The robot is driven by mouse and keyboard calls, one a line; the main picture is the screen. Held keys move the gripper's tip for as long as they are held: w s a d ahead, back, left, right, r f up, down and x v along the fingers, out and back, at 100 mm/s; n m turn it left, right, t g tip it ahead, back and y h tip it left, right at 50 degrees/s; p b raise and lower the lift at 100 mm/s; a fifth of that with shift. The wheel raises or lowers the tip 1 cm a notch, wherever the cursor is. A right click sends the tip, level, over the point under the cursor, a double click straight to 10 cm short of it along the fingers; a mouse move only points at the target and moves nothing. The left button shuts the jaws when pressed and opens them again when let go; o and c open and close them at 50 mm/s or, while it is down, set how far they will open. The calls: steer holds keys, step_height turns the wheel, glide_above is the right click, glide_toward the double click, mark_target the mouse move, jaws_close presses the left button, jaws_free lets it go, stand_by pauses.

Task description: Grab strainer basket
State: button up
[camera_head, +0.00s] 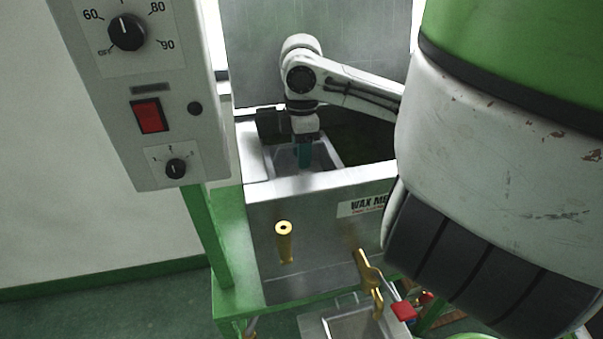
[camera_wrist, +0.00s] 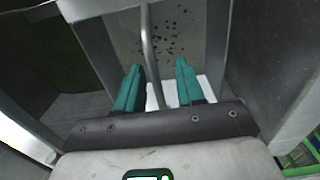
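What looks like the strainer basket shows in the wrist view as a grey surface with dark specks (camera_wrist: 185,45) in a pale metal frame. A bent metal rod (camera_wrist: 148,40), seemingly its handle, runs down between the two teal fingers of my gripper (camera_wrist: 158,82). The fingers are apart, with the rod nearer the left one and a clear gap to the right one. In the head view my gripper (camera_head: 304,160) points down into the metal opening of the wax melter (camera_head: 300,210); the basket is hard to make out there.
A control box (camera_head: 150,85) with knobs and a red switch stands to the left on a green frame (camera_head: 208,240). Brass fittings (camera_head: 284,242) and a brass tap (camera_head: 368,275) stick out of the melter's front. A metal tray (camera_head: 350,325) sits below.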

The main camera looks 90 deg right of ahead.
jaws_close()
stand_by(0.3)
stand_by(1.1)
